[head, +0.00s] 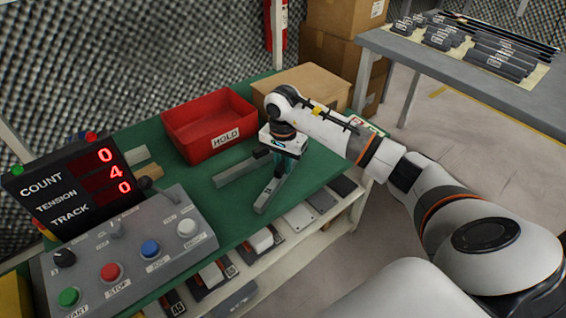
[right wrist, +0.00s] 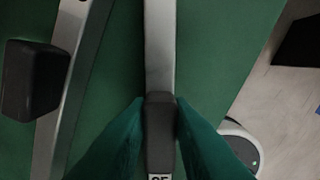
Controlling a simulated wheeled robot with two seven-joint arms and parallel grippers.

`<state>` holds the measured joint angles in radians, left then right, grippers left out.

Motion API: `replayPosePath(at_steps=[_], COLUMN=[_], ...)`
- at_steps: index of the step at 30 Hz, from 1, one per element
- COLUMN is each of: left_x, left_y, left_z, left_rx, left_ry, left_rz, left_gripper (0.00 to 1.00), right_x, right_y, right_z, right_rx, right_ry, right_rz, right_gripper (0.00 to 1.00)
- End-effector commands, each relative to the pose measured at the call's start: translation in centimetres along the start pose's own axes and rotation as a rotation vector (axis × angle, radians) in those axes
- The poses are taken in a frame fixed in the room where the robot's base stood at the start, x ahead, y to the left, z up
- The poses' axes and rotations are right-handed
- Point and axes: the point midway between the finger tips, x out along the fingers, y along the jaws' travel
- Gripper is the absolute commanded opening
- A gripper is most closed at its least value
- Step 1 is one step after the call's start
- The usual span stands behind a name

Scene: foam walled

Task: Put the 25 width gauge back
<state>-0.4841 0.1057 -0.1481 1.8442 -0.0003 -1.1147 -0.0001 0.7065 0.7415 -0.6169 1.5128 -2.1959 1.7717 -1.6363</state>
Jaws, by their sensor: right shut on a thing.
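The width gauge in my grip is a grey metal bar (head: 268,197) with a dark handle block. It points toward the front edge of the green table (head: 222,232). My right gripper (head: 281,169) is above it, its teal fingers shut on the handle. In the right wrist view the fingers (right wrist: 160,128) press both sides of the dark handle (right wrist: 160,140); its label is partly cut off and seems to read 25. I cannot tell whether the bar touches the table. A second grey bar (head: 232,174) with a dark block lies to the left, apart. My left gripper is not in view.
A red HOLD tray (head: 192,146) stands behind the bars, with a cardboard box (head: 302,84) to its right. A control panel (head: 130,250) and COUNT display (head: 75,182) fill the left. Goods sit on the shelf below. A grey table (head: 470,72) holds dark parts at back right.

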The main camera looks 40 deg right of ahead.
Motion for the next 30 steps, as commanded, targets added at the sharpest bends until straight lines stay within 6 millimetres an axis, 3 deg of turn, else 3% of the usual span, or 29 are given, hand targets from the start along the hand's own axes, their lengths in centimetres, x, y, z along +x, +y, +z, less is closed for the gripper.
replayPosePath(at_steps=[3, 4, 8, 20, 30], left_x=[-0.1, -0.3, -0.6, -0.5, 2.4], left_y=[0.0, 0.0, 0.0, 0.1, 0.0], left_z=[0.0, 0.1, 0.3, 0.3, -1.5], left_rx=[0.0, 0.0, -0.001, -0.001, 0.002], left_ry=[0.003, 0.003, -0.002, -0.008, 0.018], left_rz=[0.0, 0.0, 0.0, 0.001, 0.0], left_gripper=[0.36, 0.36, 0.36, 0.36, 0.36], right_x=[0.1, 0.2, 0.1, -0.2, -7.4], right_y=[0.0, 0.0, 0.0, 0.0, 0.1], right_z=[0.0, 0.0, 0.0, 0.0, 0.1], right_rx=[0.0, 0.0, 0.0, 0.0, 0.0], right_ry=[-0.001, 0.0, 0.0, 0.0, -0.003], right_rz=[0.001, 0.0, 0.0, 0.001, 0.005], right_gripper=[0.0, 0.21, 0.41, 0.41, 0.41])
